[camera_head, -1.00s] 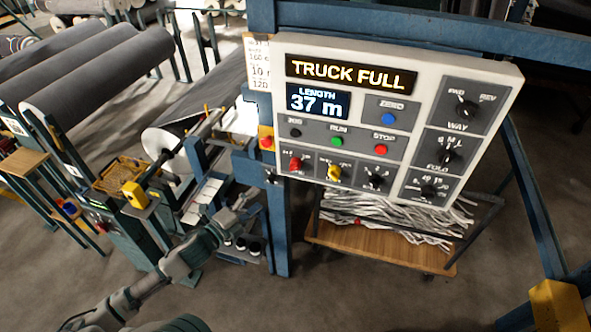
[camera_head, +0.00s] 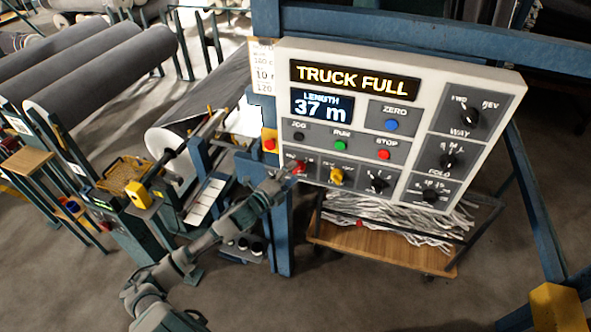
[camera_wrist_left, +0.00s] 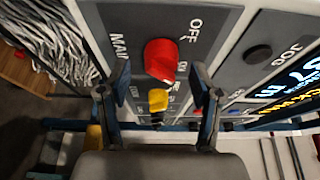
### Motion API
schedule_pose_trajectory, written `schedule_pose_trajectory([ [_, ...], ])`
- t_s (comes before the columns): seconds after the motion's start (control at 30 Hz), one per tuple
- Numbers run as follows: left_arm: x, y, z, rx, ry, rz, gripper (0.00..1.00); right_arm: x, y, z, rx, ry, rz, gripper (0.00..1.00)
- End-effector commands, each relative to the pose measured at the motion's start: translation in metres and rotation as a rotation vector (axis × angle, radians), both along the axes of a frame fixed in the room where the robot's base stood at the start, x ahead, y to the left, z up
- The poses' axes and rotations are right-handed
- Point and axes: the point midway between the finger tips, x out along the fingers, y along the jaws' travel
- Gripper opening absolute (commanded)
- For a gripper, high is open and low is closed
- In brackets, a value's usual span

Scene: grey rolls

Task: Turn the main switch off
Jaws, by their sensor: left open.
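The main switch is a red knob (camera_head: 298,167) at the lower left of the white control panel (camera_head: 412,190). In the left wrist view the red knob (camera_wrist_left: 161,60) sits on a grey plate with OFF and part of MAIN printed beside it. Which mark it points to cannot be told. My left gripper (camera_head: 287,178) is at the panel's lower left corner, at the knob. In the left wrist view the open left gripper (camera_wrist_left: 160,76) has one finger on each side of the knob, with gaps showing. Contact is not visible. My right gripper is out of view.
A yellow knob (camera_head: 337,176) and a black knob (camera_head: 377,181) sit right of the red one. A red button on a yellow box (camera_head: 269,143) is close at the left. A blue post (camera_head: 282,240) stands below. The panel display reads TRUCK FULL.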

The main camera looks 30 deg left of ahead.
Motion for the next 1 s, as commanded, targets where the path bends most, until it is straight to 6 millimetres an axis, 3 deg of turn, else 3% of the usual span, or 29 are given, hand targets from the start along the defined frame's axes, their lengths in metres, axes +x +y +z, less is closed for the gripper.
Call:
schedule_pose_trajectory([
  [0.2, 0.017, -0.004, 0.001, 0.000, 0.000, 0.000, 0.65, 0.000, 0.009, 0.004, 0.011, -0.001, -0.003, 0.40],
  [0.5, 0.019, -0.007, 0.001, 0.004, 0.000, 0.000, 0.65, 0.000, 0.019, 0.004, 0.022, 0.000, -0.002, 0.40],
  [0.77, 0.019, -0.004, 0.000, 0.002, 0.001, -0.001, 0.05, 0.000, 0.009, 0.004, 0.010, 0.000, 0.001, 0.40],
  [1.0, 0.019, -0.003, -0.002, -0.013, -0.001, 0.001, 0.05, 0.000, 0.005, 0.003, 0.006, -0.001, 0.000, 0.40],
])
